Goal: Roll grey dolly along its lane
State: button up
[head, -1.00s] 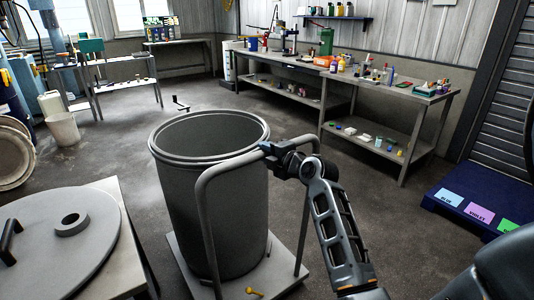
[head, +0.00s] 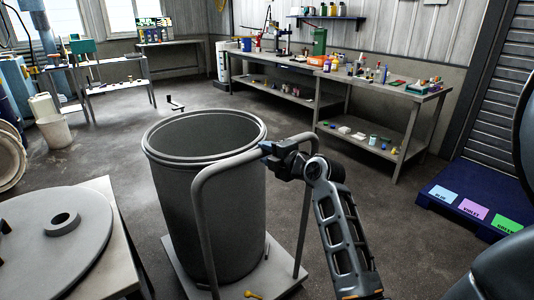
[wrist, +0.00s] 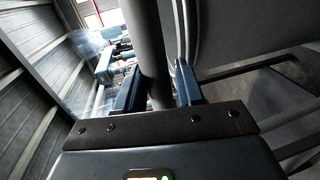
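The grey dolly (head: 283,287) stands on the floor at the centre of the head view, with an upright tubular push handle (head: 200,225). A large grey open drum (head: 225,215) stands upright on its deck. My gripper (head: 268,149) is at the top right part of the handle in the head view. In the wrist view the handle tube (wrist: 150,55) runs between the two blue-grey fingers (wrist: 160,88), which sit close on both sides of it, so the gripper looks shut on it. The dolly's wheels and any lane marking are hidden or cannot be made out.
A table with a round grey lid (head: 62,250) stands close at the left. A blue platform with coloured labels (head: 470,203) is at the right. Workbenches (head: 380,88) line the back wall. A white bucket (head: 55,131) stands far left. Floor behind the drum looks mostly clear.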

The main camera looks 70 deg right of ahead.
jog(key=o, duration=0.3)
jog(key=shift+w, duration=0.1)
jog(key=shift+b+v, duration=0.65)
jog(key=shift+v, duration=3.25)
jog(key=shift+d, duration=0.1)
